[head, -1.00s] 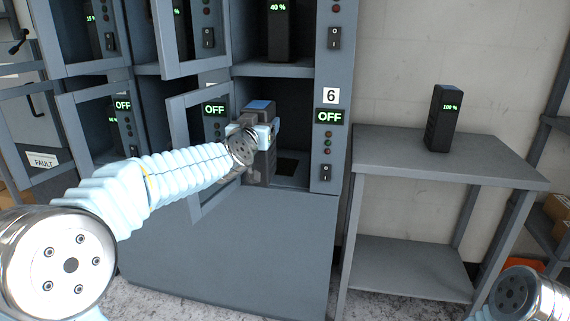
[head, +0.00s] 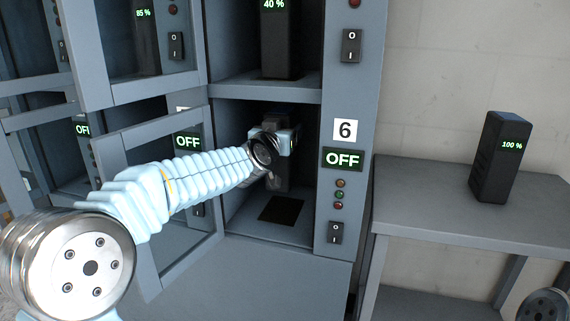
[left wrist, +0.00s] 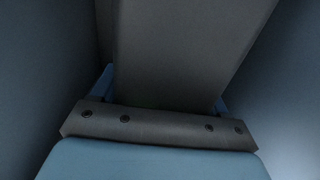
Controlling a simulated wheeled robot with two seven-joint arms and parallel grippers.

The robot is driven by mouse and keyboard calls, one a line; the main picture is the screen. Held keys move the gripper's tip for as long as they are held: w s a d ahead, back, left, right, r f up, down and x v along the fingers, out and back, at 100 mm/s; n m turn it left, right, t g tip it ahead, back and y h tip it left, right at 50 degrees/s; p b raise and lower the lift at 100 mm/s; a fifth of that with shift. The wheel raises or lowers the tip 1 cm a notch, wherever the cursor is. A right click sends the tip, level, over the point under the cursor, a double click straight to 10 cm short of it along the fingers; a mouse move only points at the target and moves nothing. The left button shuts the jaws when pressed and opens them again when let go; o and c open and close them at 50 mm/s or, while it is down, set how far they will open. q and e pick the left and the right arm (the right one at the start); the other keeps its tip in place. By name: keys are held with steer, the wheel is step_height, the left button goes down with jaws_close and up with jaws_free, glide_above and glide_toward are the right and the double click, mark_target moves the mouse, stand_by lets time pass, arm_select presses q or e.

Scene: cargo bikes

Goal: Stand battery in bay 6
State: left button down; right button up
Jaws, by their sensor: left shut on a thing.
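Bay 6 is an open compartment, marked by a "6" label (head: 345,130) and an OFF display (head: 343,159) on its right post. A dark square patch (head: 281,209) shows on its floor. My left gripper (head: 277,142) reaches into the bay and is shut on a dark battery (head: 279,178). The battery looks about upright, behind the patch; whether its base touches the floor is unclear. The gripper and arm hide part of it. In the left wrist view the grey battery body (left wrist: 180,50) fills the middle. My right gripper is out of view.
The bay's door (head: 160,200) stands open on the left, beside my left arm. Another battery at 40 % (head: 281,45) stands in the bay above. A 100 % battery (head: 498,160) stands on the grey side table (head: 425,195) at right.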

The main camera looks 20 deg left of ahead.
mark_target(282, 158)
arm_select(q)
steer(key=shift+f+b, duration=1.15)
steer(key=shift+f, duration=2.6)
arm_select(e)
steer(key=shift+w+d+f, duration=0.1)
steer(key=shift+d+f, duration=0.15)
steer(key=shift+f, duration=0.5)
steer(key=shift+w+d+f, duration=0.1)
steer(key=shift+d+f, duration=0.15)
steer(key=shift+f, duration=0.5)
arm_select(q)
steer(key=shift+f, duration=0.1)
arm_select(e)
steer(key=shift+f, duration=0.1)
arm_select(q)
steer(key=shift+c, duration=2.4)
jaws_free()
steer(key=shift+f, duration=0.35)
steer(key=o, duration=0.5)
steer(key=shift+s+r, duration=0.1)
steer(key=shift+c, duration=0.2)
steer(key=shift+r, duration=0.25)
steer(key=s, duration=1.2)
steer(key=shift+a+f, duration=0.15)
steer(key=shift+a, duration=0.05)
